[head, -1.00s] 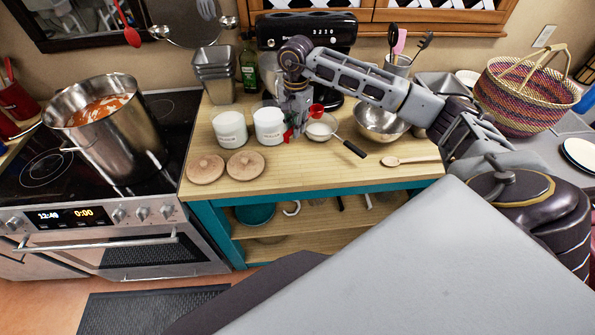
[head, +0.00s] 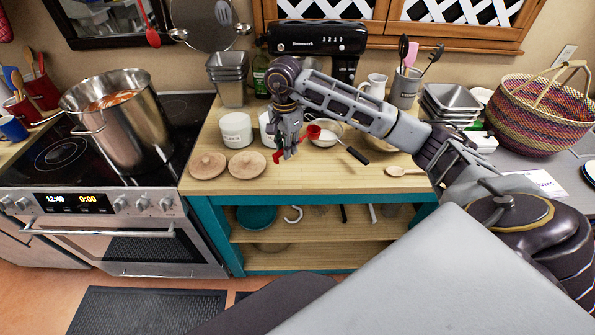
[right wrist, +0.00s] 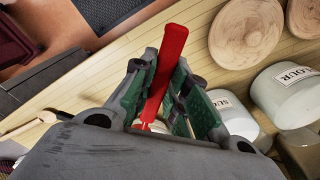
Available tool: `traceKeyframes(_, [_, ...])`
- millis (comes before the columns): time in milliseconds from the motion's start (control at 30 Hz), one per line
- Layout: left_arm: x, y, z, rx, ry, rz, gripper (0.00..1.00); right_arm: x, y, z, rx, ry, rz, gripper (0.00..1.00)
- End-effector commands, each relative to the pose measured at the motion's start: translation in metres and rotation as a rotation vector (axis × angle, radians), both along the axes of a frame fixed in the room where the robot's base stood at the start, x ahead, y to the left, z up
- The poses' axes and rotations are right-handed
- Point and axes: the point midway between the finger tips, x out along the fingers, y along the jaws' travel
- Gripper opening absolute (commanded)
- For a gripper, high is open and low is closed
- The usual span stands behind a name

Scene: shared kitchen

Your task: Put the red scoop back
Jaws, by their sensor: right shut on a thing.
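The red scoop (head: 313,131) is in my right gripper (head: 285,152), above the wooden counter. In the right wrist view, the scoop's red handle (right wrist: 168,62) runs between the two green-padded fingers of the right gripper (right wrist: 158,98), which are shut on it. The flour canister (head: 236,129) stands open to the left of the gripper. The sugar canister (head: 265,122) is just behind the gripper and partly hidden; it also shows in the right wrist view (right wrist: 234,114). The scoop's cup is mostly hidden in the right wrist view. My left gripper is not visible.
Two round wooden lids (head: 208,166) (head: 247,164) lie in front of the canisters. A sieve with a black handle (head: 357,155) lies to the right, with a wooden spoon (head: 397,171) beyond it. A steel pot (head: 124,125) stands on the stove. The counter's front strip is clear.

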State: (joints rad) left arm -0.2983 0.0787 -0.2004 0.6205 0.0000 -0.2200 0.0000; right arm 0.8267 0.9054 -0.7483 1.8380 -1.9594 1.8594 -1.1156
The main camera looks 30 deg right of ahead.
Motion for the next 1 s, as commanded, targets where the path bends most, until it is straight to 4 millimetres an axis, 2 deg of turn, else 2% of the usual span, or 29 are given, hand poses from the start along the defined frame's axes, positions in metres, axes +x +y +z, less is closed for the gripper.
traceKeyframes(267, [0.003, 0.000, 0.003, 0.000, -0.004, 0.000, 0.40, 0.000, 0.000, -0.012, 0.001, 0.002, -0.001, 0.00])
traceKeyframes(700, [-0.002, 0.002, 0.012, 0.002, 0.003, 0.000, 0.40, 0.000, 0.000, -0.060, 0.001, 0.001, -0.001, 0.00])
traceKeyframes(1000, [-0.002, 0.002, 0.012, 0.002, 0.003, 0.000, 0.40, 0.000, 0.000, -0.063, 0.000, 0.000, 0.000, 0.00])
